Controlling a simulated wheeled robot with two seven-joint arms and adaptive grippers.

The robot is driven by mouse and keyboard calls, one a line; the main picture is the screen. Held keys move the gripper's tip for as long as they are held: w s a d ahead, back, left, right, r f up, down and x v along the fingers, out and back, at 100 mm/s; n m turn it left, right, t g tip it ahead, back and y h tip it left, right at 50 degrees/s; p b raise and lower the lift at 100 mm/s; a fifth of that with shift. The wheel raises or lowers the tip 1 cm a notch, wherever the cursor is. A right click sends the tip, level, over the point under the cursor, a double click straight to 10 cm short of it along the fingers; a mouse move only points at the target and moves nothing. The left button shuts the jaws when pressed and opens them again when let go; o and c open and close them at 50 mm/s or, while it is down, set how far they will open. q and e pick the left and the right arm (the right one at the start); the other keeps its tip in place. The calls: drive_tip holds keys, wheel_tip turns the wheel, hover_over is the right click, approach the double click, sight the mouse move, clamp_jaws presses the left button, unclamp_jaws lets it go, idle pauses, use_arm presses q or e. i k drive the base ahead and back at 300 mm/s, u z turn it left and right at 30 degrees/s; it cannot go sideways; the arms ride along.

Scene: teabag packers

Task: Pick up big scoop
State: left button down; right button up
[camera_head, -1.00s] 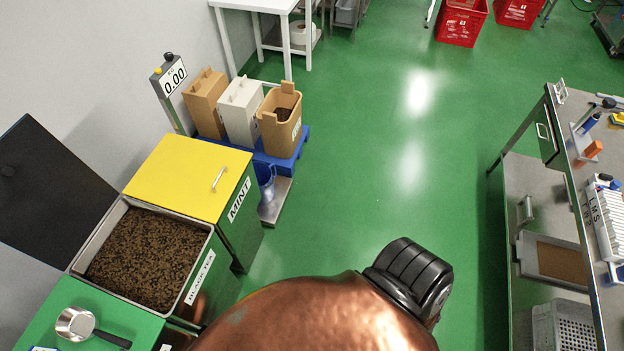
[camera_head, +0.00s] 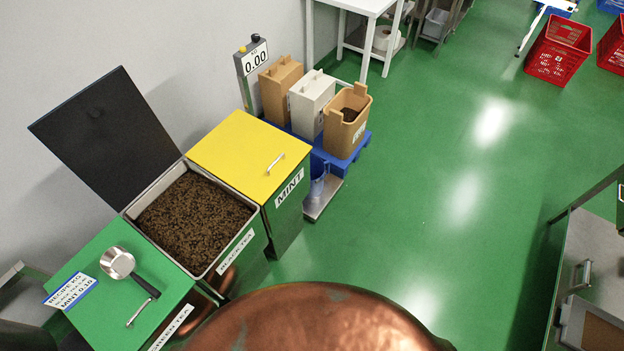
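A metal scoop (camera_head: 117,262) with a round silver bowl and a black handle lies on the green lid (camera_head: 98,248) of the green tea bin at the lower left. Its handle points down and to the right, near the lid's metal pull. Nothing is touching the scoop. Neither of my grippers can be made out in the head view. A dark shape at the bottom left corner is cut off, and I cannot tell what it is.
The black tea bin (camera_head: 128,215) stands open, its dark lid (camera_head: 108,135) raised. The yellow-lidded mint bin (camera_head: 250,150) is beside it. A large copper vessel (camera_head: 310,320) fills the bottom middle. Green floor (camera_head: 420,200) is clear on the right, before a metal bench (camera_head: 590,255).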

sight(119, 264)
drive_tip(key=u, duration=1.95)
